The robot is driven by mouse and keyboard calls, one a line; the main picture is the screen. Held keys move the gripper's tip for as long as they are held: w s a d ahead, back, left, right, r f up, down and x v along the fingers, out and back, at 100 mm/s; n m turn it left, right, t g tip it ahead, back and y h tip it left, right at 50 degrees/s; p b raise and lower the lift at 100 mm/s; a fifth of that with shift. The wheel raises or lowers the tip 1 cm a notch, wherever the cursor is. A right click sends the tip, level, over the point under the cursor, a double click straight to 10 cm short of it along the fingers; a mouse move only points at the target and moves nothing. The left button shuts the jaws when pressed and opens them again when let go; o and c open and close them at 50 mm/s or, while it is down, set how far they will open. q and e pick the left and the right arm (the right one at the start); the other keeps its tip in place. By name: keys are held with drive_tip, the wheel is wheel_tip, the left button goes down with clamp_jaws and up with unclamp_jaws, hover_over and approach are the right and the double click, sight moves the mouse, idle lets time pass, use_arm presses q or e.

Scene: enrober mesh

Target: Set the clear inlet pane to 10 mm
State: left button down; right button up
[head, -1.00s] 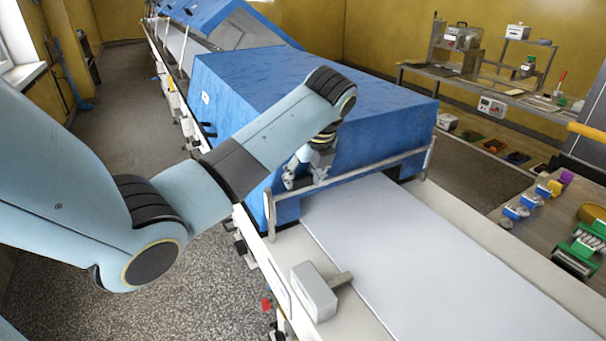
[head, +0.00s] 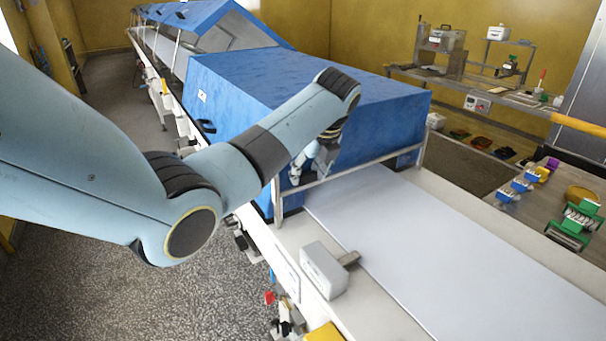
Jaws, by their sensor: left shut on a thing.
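The clear inlet pane is hard to make out; a thin metal frame (head: 385,164) with a top rail and side posts spans the belt at the mouth of the blue enrober hood (head: 255,90). My left gripper (head: 297,174) is at the left end of this frame, pointing down, in front of the hood. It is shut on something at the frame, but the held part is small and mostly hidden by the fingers. The gap under the pane cannot be read from here. My right gripper is out of view.
A white belt (head: 415,255) runs from the hood toward the front right. A grey box (head: 324,271) sits on its left edge. A side table at right holds green (head: 576,222) and blue tools. A bench (head: 470,85) stands behind.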

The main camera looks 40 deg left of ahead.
use_arm(q)
drive_tip(key=c, duration=0.6)
unclamp_jaws()
drive_tip(key=v, duration=1.2)
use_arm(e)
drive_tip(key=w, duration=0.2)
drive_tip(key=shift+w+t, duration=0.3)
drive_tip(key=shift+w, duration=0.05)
use_arm(q)
drive_tip(key=shift+s, duration=0.1)
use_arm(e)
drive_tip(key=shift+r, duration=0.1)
